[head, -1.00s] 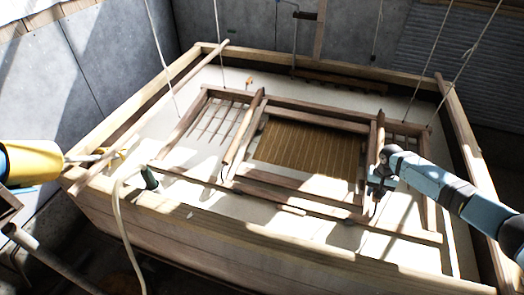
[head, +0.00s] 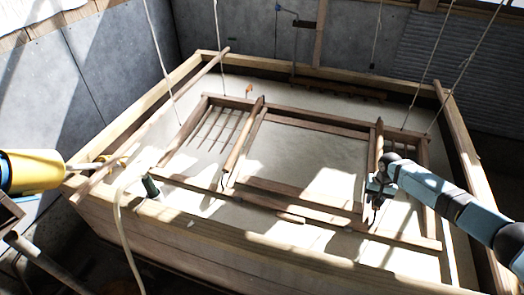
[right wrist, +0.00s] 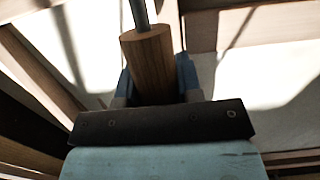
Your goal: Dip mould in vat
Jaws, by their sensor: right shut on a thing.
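The mould is a hanging wooden frame (head: 330,122) lying low in the vat. A pale, cloudy surface fills its middle and hides the screen. Two crossbar handles lie across it, a left one (head: 243,142) and a right one (head: 378,140). The vat (head: 150,222) is a large wooden box around the mould. My right gripper (head: 376,192) is at the near end of the right handle. My left gripper is not in view.
Ropes (head: 425,75) rise from the mould. A dark green fitting (head: 150,186) and a pale hose (head: 122,235) are near the front left rim. A wall (head: 110,55) stands behind.

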